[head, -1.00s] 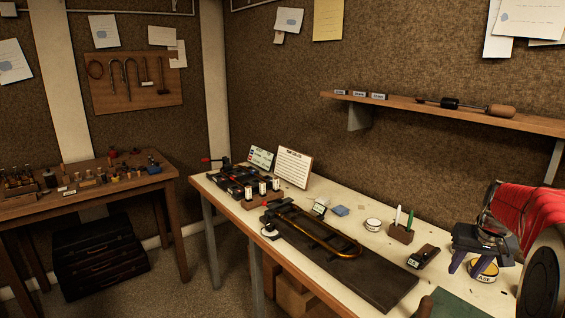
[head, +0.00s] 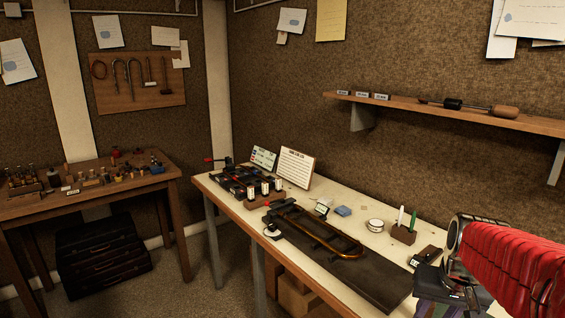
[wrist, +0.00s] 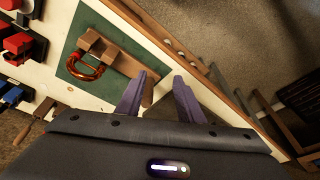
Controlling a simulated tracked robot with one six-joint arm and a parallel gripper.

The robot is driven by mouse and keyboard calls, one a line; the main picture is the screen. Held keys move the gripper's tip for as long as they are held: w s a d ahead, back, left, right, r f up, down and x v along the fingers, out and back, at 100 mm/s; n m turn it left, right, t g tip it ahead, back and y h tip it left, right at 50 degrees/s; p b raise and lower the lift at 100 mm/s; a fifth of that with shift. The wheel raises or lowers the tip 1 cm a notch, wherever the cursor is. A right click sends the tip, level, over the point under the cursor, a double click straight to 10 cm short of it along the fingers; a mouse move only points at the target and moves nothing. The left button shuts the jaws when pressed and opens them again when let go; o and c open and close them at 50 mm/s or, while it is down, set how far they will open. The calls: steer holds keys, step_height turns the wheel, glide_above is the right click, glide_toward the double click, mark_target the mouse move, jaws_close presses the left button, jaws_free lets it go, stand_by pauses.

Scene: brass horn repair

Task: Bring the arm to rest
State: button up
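My arm reaches in from the right edge of the head view, with its red sleeve covering much of the lower right corner. My gripper shows in the wrist view (wrist: 157,88) as two purple fingers standing well apart. Nothing is held between them. In the head view the fingertips cannot be made out clearly at the lower right.
The bench carries a dark mat (head: 375,285) with a brass slide (head: 325,237), a round tin (head: 375,226), a pen block (head: 403,234) and cards (head: 295,166). A wall shelf (head: 460,110) hangs above. A side table (head: 85,190) stands left; floor between them is open.

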steer(key=s+a+r+n+t, duration=0.2)
steer(key=s+a+r+n, duration=0.1)
steer(key=s+a, duration=0.9)
steer(key=shift+s+a+n+t+y, duration=0.2)
steer(key=shift+a+n+t+y, duration=0.3)
steer(key=shift+a, duration=1.55)
